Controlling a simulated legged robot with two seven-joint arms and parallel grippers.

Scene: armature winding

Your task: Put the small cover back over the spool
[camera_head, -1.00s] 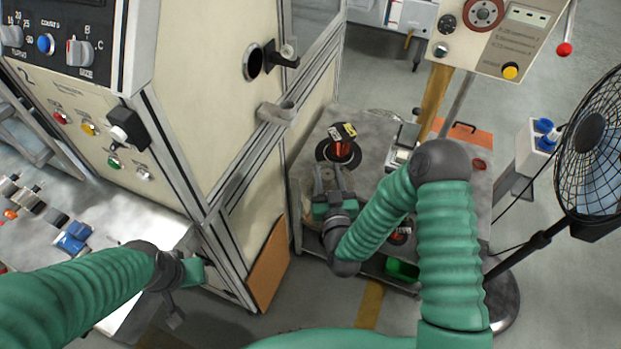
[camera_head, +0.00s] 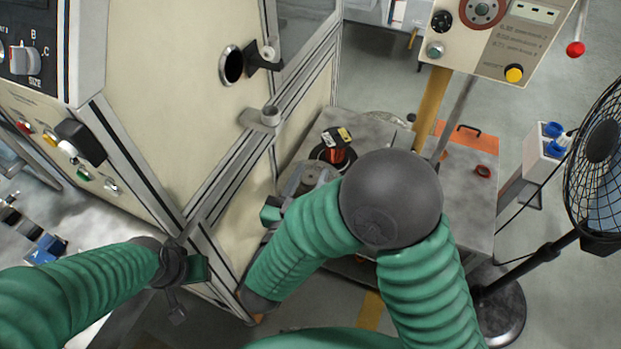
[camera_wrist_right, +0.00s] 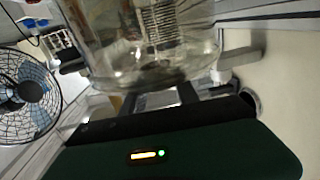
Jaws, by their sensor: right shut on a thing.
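The spool (camera_head: 337,155), with copper-red winding and a black and yellow top, stands uncovered on the grey table, at the centre of the head view. My right gripper (camera_head: 308,180) is just in front of and left of the spool, partly hidden by my arm. It is shut on a clear, see-through cover, which fills the upper middle of the right wrist view (camera_wrist_right: 150,50); its outline is hard to make out in the head view. My left gripper (camera_head: 175,285) hangs at lower left, away from the spool; its fingers are too unclear to judge.
The cream machine cabinet (camera_head: 190,110) with metal rails stands close on the left of my right gripper. The grey table (camera_head: 375,130) has some bare top behind the spool. A control panel (camera_head: 495,35) on a post and a fan (camera_head: 600,150) stand on the right.

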